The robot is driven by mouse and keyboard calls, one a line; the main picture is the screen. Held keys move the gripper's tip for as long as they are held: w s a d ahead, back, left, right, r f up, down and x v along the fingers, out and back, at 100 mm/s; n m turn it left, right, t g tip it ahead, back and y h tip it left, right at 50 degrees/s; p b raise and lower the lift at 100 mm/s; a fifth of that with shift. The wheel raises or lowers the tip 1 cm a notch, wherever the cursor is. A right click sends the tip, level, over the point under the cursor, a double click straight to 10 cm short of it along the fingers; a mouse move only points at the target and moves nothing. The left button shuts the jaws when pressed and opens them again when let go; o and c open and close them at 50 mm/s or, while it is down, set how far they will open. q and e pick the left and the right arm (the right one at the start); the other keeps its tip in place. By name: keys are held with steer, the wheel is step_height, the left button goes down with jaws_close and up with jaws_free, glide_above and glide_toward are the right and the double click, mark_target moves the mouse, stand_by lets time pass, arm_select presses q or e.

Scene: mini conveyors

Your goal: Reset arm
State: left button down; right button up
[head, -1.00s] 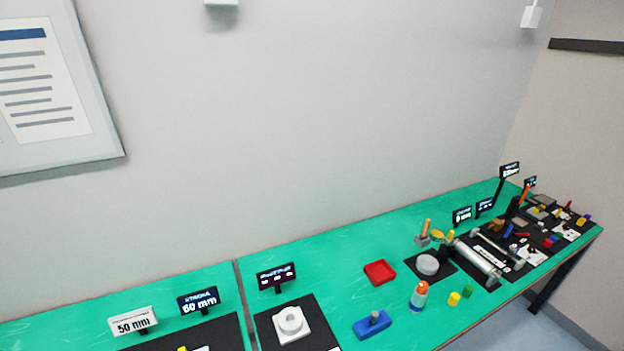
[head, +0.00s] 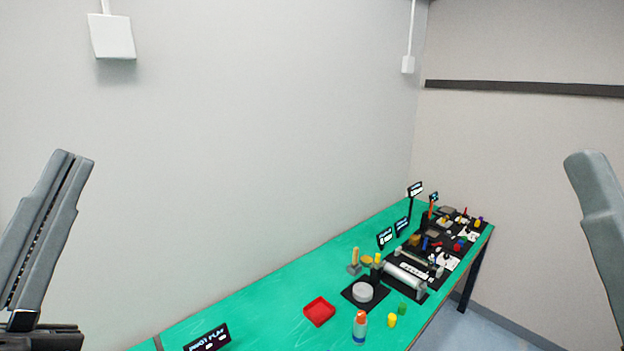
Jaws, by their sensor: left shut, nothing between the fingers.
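My left gripper (head: 47,232) stands upright at the left edge of the head view, shut and empty, in front of the wall and well clear of the table. Part of my right arm (head: 600,225) shows at the right edge. I cannot make out its fingertips or whether it is open or shut. Neither arm touches anything on the table.
The green table (head: 270,300) runs along the wall to the far right. It bears a red tray (head: 319,311), an orange-topped bottle (head: 360,327), a grey roller (head: 405,277), small signs and several small parts. Two white fixtures hang on the wall. The space above the table is clear.

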arm_select(q)
step_height(320, 180, up, 14)
steer(key=s+n+p, duration=0.2)
steer(key=n+p, duration=0.9)
steer(key=p, duration=0.1)
steer(key=shift+s+a+f+t+y+p, duration=0.25)
steer(key=shift+s+a+t+y+p, duration=0.05)
steer(key=shift+s+a+y, duration=0.1)
